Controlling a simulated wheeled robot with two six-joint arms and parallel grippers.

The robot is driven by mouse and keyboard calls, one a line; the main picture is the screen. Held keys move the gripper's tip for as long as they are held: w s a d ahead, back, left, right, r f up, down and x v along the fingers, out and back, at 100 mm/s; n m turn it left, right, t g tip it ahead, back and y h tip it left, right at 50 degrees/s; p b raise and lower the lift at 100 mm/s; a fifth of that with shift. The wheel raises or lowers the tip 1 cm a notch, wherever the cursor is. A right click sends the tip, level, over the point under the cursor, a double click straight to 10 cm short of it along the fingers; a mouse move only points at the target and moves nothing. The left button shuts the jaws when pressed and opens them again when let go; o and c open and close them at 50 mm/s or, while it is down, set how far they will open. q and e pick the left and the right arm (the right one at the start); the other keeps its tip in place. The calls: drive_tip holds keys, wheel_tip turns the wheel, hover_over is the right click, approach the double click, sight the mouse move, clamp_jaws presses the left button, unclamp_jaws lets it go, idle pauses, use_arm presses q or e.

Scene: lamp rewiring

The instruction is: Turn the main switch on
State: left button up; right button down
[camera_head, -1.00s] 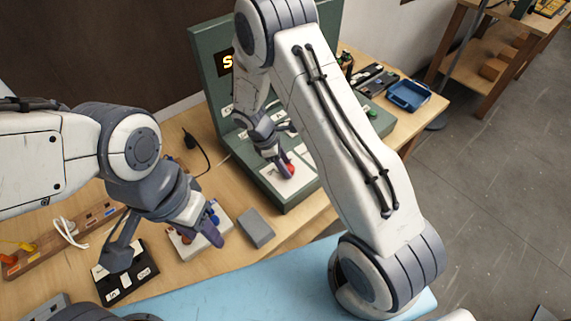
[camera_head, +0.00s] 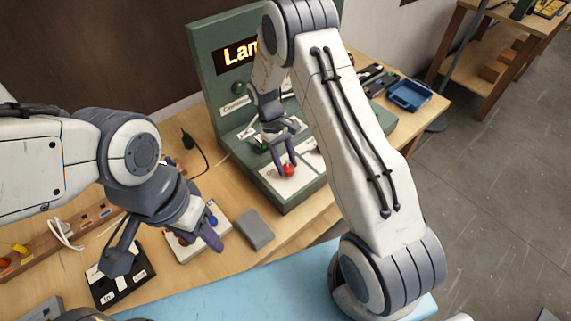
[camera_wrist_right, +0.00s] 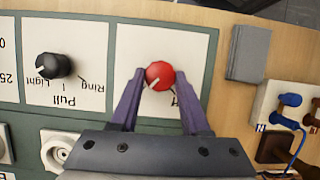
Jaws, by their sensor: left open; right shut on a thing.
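The main switch looks to be the red knob (camera_head: 289,170) on a white plate at the front corner of the green panel. In the right wrist view the red knob (camera_wrist_right: 159,75) has a pale pointer line slanting to the lower left; its label is mostly hidden. My right gripper (camera_head: 283,164) is shut on the knob, with one finger on each side; its fingertips also show in the right wrist view (camera_wrist_right: 160,73). My left gripper (camera_head: 165,250) is open and empty, its fingers spread above the black switch board and the white terminal block.
The green panel (camera_head: 283,195) has a lit display (camera_head: 238,53) reading "Lam", partly hidden by my right arm. A black knob (camera_wrist_right: 47,66) is beside the red one. A grey block (camera_head: 255,230), terminal block (camera_head: 190,250) and black board (camera_head: 122,287) lie nearby. A blue tray (camera_head: 409,95) is behind.

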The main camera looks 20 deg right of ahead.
drive_tip(key=shift+d+m, duration=0.1)
drive_tip(key=shift+m, duration=0.5)
drive_tip(key=shift+m+y, duration=0.3)
drive_tip(key=shift+c, duration=1.9)
unclamp_jaws()
drive_tip(key=d+b+v, duration=0.1)
drive_tip(key=b+v, duration=0.2)
drive_tip(key=v, duration=0.7)
drive_tip(key=shift+w+a+r, duration=0.2)
drive_tip(key=shift+a+r, duration=0.05)
drive_tip(key=shift+a, duration=0.25)
